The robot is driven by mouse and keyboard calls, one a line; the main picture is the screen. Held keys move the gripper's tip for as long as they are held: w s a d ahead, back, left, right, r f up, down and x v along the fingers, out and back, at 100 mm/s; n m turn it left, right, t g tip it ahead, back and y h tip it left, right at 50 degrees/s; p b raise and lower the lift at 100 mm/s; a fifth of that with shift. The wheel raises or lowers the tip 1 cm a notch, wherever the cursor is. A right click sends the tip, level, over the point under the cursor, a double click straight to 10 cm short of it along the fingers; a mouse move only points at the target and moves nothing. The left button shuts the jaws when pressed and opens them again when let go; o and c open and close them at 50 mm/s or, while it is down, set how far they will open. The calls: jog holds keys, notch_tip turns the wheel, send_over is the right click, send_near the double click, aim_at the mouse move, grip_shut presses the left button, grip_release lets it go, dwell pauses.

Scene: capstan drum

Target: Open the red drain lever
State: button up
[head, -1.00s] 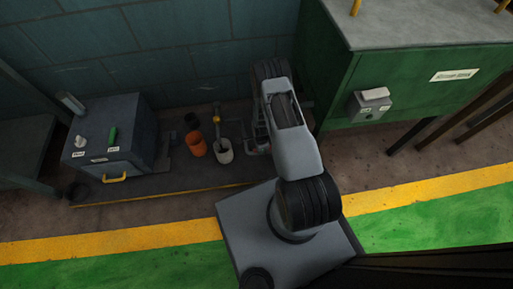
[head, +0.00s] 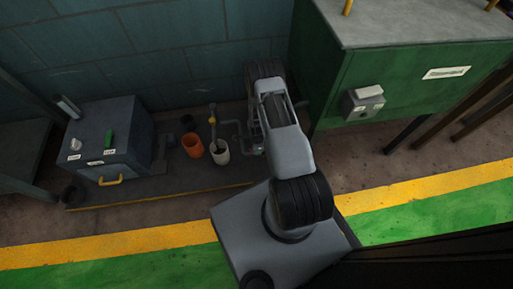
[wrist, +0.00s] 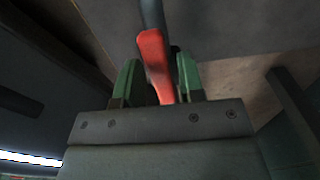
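In the wrist view the red lever (wrist: 154,62) is a flat red handle on a grey rod. It comes down from the top and tilts slightly. My gripper (wrist: 158,80) has its two green fingers on either side of the red handle. The right finger is close to or against the handle; a narrow dark gap shows by the left finger. The fingers stand apart and look open. In the head view my arm covers the gripper and most or all of the lever.
A dark box (head: 132,135) with a yellow handle stands on a low platform at left. An orange cup (head: 193,145) and a pale cup (head: 221,152) stand beside a pipe (head: 212,118) with a yellow fitting, left of my arm. A green cabinet (head: 330,75) stands close on the right.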

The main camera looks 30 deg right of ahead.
jog(key=shift+o, duration=1)
notch_tip(320, 180, up, 14)
jog(key=p, duration=0.5)
jog(key=shift+p, duration=0.3)
jog(key=shift+f, duration=0.1)
